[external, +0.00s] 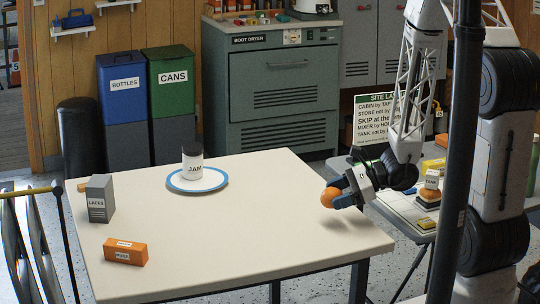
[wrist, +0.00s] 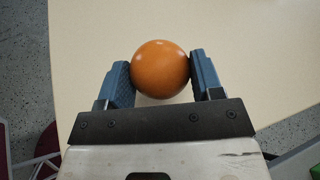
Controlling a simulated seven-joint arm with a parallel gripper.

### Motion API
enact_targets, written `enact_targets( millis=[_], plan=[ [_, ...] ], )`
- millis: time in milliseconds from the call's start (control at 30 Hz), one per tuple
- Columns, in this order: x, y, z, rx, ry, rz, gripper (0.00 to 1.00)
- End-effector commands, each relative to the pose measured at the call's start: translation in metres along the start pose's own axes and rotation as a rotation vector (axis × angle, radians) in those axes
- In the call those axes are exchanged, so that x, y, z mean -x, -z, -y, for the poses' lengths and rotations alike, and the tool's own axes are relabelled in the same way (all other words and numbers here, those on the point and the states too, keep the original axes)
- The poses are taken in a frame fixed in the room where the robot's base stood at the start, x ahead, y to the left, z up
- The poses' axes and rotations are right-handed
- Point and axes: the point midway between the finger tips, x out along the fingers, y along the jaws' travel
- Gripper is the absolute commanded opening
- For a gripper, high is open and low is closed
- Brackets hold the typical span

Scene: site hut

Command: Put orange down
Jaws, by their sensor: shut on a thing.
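The orange (external: 328,197) is round and smooth. It is between the fingers of my gripper (external: 338,197), over the right side of the cream table (external: 240,240). In the wrist view the orange (wrist: 160,69) sits between the two blue fingers of my gripper (wrist: 160,78), which are shut on it. A shadow on the table lies below it in the external view, so it appears held above the surface. The exact height is hard to tell.
A grey box (external: 100,199) and an orange box (external: 125,252) are at the left. The table's middle and front right are clear. A dark pole (external: 455,150) stands at the right.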

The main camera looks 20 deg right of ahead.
Motion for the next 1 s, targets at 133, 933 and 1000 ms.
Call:
enact_targets(
  millis=[133, 933, 1000],
  plan=[
    [-0.025, -0.007, 0.006, 0.011, -0.017, 0.0, 0.33],
    [-0.167, -0.064, 0.014, 0.052, -0.093, 0.014, 0.33],
    [-0.179, -0.07, 0.012, 0.055, -0.101, 0.016, 0.33]
  ],
)
